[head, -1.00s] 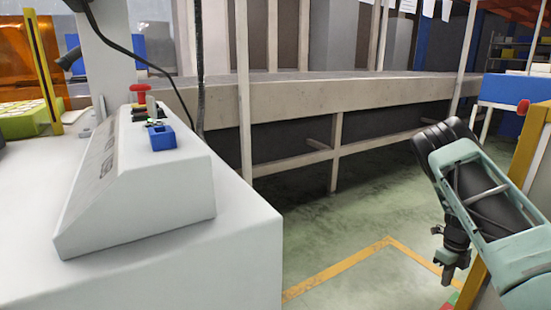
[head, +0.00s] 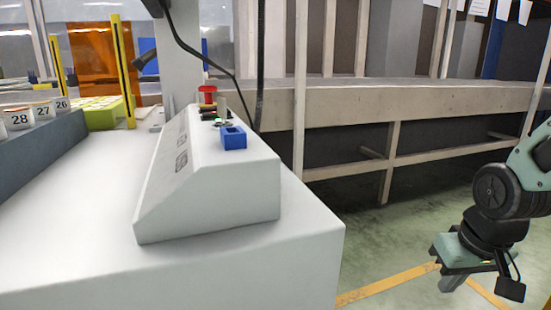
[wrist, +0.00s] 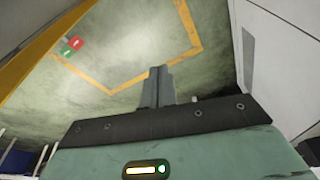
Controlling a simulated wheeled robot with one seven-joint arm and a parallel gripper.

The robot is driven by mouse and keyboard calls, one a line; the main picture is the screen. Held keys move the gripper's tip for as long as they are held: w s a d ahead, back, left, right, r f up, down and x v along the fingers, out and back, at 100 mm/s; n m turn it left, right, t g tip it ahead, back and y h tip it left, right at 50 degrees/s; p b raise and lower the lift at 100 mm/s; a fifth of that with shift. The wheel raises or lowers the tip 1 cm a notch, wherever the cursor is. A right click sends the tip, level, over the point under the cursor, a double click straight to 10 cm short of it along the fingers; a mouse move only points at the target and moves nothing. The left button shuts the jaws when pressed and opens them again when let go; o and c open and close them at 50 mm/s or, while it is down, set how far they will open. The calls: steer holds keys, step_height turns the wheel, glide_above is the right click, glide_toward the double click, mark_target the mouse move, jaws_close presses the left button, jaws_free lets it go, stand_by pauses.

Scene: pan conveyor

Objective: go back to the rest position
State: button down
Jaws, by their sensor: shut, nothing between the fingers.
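My gripper (head: 452,284) hangs at the lower right of the head view, pointing down over the green floor to the right of the white cabinet. In the wrist view its two grey fingers (wrist: 158,86) are together with nothing between them. The floor shows below them, and they touch nothing. Part of my arm is cut off by the right edge of the head view.
A white cabinet (head: 240,262) carries a sloped control box (head: 205,190) with a red button (head: 207,91) and a blue block (head: 233,137). A long conveyor (head: 400,100) runs behind. A red-green marker (wrist: 72,45) lies on the floor.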

steer(key=s+a+r+n+g+p, duration=0.1)
steer(key=s+a+r+n+p, duration=0.25)
steer(key=s+a, duration=0.45)
steer(key=s+a+r+n+g+p, duration=0.25)
steer(key=s+a+r+n, duration=0.3)
steer(key=a, duration=0.55)
step_height(320, 180, up, 36)
steer(key=m+p, duration=0.1)
steer(key=p, duration=3.6)
steer(key=shift+d+t+y, duration=0.25)
steer(key=shift+t+y, duration=0.05)
steer(key=shift+t, duration=0.15)
